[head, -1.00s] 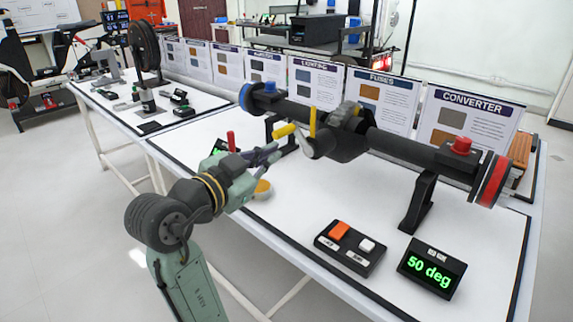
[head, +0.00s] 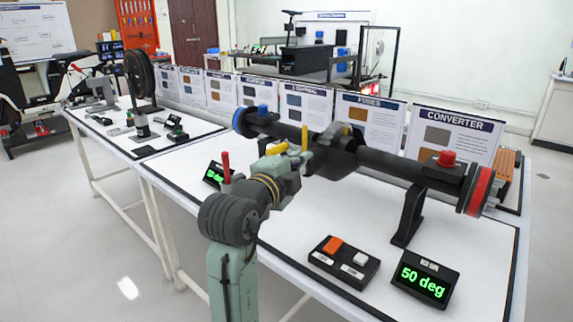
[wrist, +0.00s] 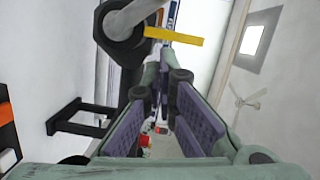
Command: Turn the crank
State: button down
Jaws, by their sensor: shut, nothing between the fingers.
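The crank sits midway along a dark horizontal shaft (head: 379,160). In the head view its yellow handle (head: 276,149) points left and a thin yellow bar (head: 304,138) stands upright beside it. In the wrist view a grey crank hub (wrist: 122,22) and a yellow bar (wrist: 174,37) lie just beyond the fingertips. My gripper (wrist: 164,75) is shut and empty. In the head view my wrist and forearm largely hide it, just below the yellow handle; contact cannot be told. A display (head: 424,278) reads 50 deg.
A red-topped post (head: 226,167) and a second display (head: 213,174) stand left of my wrist. Information boards line the back. A support stand (head: 408,217) holds the shaft's right part.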

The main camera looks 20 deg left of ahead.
aim_at(292, 149)
jog(key=shift+w+a+f+p, duration=0.15)
jog(key=shift+w+a, duration=0.2)
jog(key=shift+a, duration=0.25)
jog(key=shift+w+a+f+p, duration=0.15)
jog(key=shift+w+a, duration=0.15)
jog(key=shift+a, duration=0.35)
jog(key=shift+w+a+f+p, duration=0.15)
jog(key=shift+w+a, duration=0.2)
jog(key=shift+a, duration=0.25)
jog(key=shift+w+a+f+n, duration=0.1)
jog(key=shift+w+a+n, duration=0.1)
jog(key=shift+a+n, duration=0.5)
jog(key=shift+d+g, duration=0.15)
jog(key=shift+g, duration=0.15)
